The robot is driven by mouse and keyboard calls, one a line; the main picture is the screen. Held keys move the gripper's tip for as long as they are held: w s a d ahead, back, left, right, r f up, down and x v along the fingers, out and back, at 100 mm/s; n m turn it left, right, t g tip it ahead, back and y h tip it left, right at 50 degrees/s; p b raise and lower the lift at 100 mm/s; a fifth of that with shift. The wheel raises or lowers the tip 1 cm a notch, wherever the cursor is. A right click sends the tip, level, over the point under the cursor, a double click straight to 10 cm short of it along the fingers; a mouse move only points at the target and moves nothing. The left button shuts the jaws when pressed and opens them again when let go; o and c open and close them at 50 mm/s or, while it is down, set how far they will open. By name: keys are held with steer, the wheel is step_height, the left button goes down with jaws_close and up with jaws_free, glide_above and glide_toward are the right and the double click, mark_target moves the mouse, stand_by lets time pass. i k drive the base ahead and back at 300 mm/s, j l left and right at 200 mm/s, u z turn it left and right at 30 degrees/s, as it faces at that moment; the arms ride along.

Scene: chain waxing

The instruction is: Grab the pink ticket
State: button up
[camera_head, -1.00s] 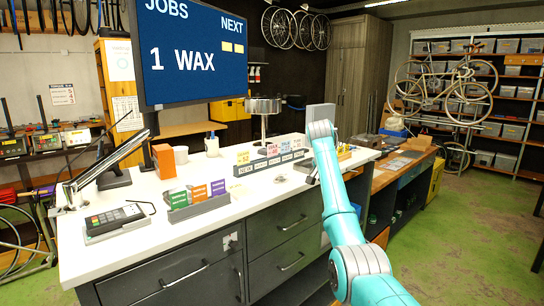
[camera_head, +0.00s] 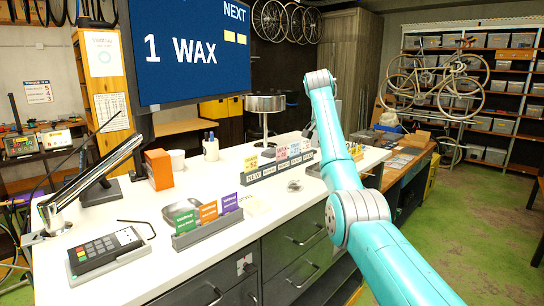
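The pink ticket (camera_head: 281,153), printed with WAX, stands upright in a grey rack (camera_head: 262,176) on the white counter. A yellow ticket stands to its left, and a white-and-red one and a blue one stand to its right. My teal arm reaches over the counter from the lower right, its wrist right of and above the rack. My gripper (camera_head: 311,128) is a small dark shape below the wrist, behind the arm and close to the rack's right end. It is mostly hidden, so its fingers cannot be made out. The pink ticket is in its slot, apart from the arm.
A nearer rack (camera_head: 206,232) holds green, orange and purple cards. A card terminal (camera_head: 104,250), a small dish (camera_head: 294,186), an orange box (camera_head: 159,169) and a pen cup (camera_head: 211,150) stand on the counter. A large screen (camera_head: 190,50) overhangs the left side.

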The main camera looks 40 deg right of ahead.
mark_target(281, 151)
steer(key=i, duration=0.9)
